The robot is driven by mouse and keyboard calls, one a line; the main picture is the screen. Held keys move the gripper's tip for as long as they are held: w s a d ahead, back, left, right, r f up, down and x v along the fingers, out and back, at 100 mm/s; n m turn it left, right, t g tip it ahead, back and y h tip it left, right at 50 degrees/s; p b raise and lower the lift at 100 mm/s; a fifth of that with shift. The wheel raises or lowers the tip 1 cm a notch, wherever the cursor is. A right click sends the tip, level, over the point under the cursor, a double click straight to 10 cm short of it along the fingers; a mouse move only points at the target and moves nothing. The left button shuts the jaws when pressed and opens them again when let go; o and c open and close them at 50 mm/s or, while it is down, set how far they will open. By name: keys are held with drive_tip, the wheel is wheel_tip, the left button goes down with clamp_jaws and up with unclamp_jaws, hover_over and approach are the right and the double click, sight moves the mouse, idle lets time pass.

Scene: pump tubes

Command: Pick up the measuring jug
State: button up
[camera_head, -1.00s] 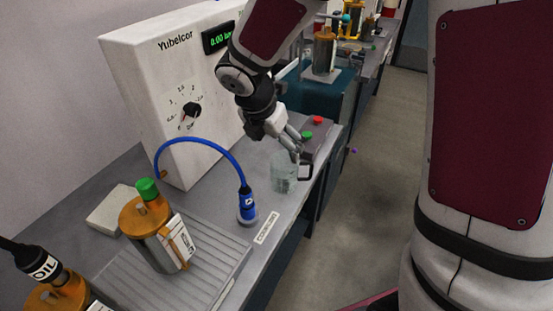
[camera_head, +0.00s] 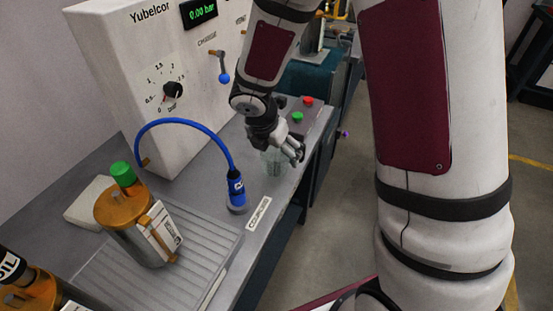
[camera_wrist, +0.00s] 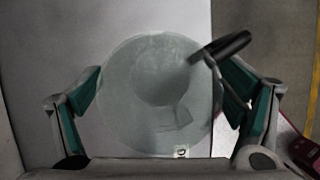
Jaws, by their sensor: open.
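The measuring jug (camera_head: 271,163) is clear and stands on the grey bench, partly hidden by my gripper (camera_head: 290,150). In the wrist view I look down on the jug's round body (camera_wrist: 158,115), with its black handle (camera_wrist: 228,46) pointing to the upper right. In that view my gripper (camera_wrist: 162,85) is open, with one finger at the left and one at the right of the jug. The right finger is close to the handle. I cannot tell how far down the fingers reach or whether they touch the jug.
A white machine (camera_head: 155,85) with a dial and a green display stands behind. A blue hose (camera_head: 190,122) ends in an upright fitting (camera_head: 237,195) on the bench. Red and green buttons (camera_head: 302,108) lie beyond the jug.

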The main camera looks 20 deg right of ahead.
drive_tip(key=c, duration=1.3)
drive_tip(key=shift+o, duration=0.2)
drive_tip(key=shift+r, duration=0.2)
